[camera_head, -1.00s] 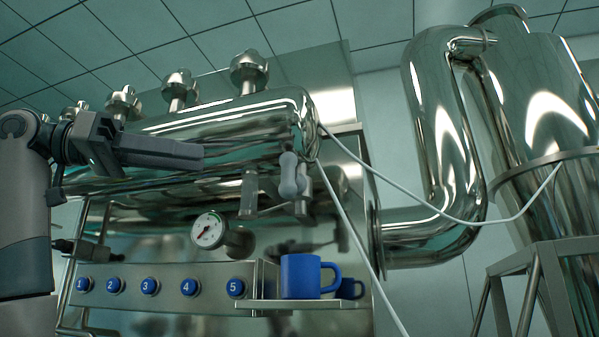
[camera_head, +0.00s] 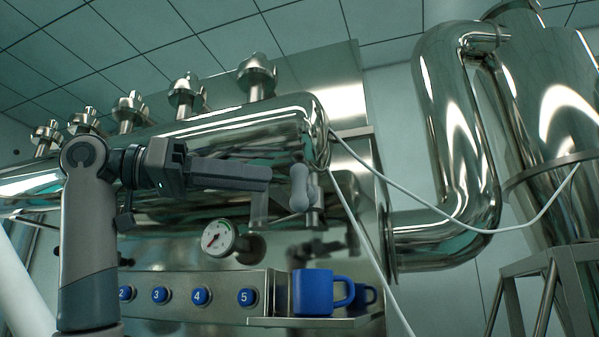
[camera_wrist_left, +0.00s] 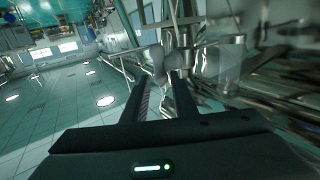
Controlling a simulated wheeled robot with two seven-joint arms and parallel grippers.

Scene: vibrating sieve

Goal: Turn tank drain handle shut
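The tank drain handle (camera_head: 301,188) is a small grey, rounded lever. It hangs upright under the right end of the shiny horizontal tank (camera_head: 265,125). My left gripper (camera_head: 268,178) is level with the handle and just to its left, with a small gap in the picture. In the left wrist view, the two fingers of my left gripper (camera_wrist_left: 162,82) are apart with nothing clearly between them. A grey rounded shape, seemingly the handle (camera_wrist_left: 150,54), shows just beyond the fingertips. My right gripper is in neither view.
A pressure gauge (camera_head: 218,238) sits below my left gripper. Below it is a panel with blue numbered buttons (camera_head: 202,296). A blue mug (camera_head: 313,292) stands on a small shelf. A white cable (camera_head: 455,221) runs right from the tank end. A thick bent pipe (camera_head: 447,240) is at right.

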